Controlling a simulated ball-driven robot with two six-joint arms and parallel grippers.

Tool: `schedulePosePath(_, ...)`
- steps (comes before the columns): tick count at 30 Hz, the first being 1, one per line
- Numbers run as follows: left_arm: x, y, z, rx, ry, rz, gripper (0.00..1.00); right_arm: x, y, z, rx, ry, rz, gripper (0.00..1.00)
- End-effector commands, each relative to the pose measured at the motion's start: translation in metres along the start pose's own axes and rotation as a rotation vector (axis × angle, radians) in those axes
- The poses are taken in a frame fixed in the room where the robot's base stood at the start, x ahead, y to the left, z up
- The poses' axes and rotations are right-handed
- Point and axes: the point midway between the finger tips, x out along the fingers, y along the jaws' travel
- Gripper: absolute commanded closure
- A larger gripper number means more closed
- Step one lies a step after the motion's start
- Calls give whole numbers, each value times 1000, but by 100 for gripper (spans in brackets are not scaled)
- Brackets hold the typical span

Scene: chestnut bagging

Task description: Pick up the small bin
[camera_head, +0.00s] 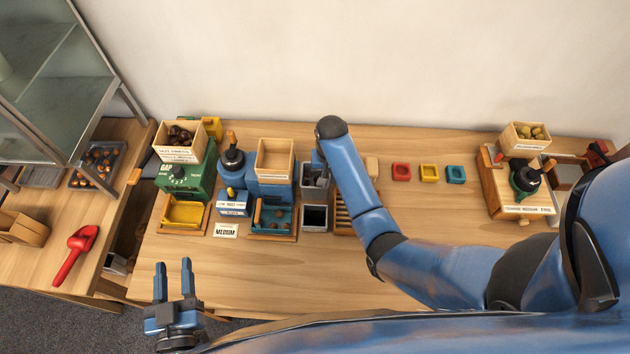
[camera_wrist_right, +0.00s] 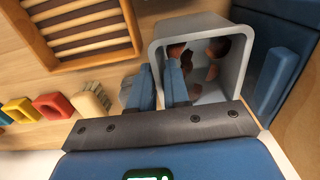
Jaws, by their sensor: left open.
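The small bin (camera_head: 318,181) is grey and open-topped. It stands behind a second grey bin (camera_head: 302,218) in the head view, partly covered by my right arm. In the right wrist view the small bin (camera_wrist_right: 236,84) holds several brown chestnuts. My right gripper (camera_wrist_right: 160,85) has one blue finger inside the bin and the other outside, closed on its near wall. Whether the bin is clear of the table cannot be told.
A slatted wooden tray (camera_wrist_right: 85,32) lies beside the bin. Blue machine (camera_head: 270,190) and green machine (camera_head: 185,178) stand to the left. Red, yellow and teal small blocks (camera_head: 428,172) lie to the right. A wooden machine (camera_head: 495,190) stands far right. The front middle of the table is clear.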

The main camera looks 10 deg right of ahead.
Motion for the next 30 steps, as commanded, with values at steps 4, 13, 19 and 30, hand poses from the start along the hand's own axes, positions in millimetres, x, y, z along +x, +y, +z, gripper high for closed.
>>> schedulePosePath(4,0,0,-3,0,0,0,58,12,0,1,0,-1,0,84)
schedulePosePath(13,0,0,-3,0,0,0,58,16,0,0,0,1,0,86)
schedulePosePath(19,0,0,-3,0,0,0,58,16,0,0,0,1,0,100)
schedulePosePath(30,0,0,-3,0,0,0,58,16,0,0,0,1,0,100)
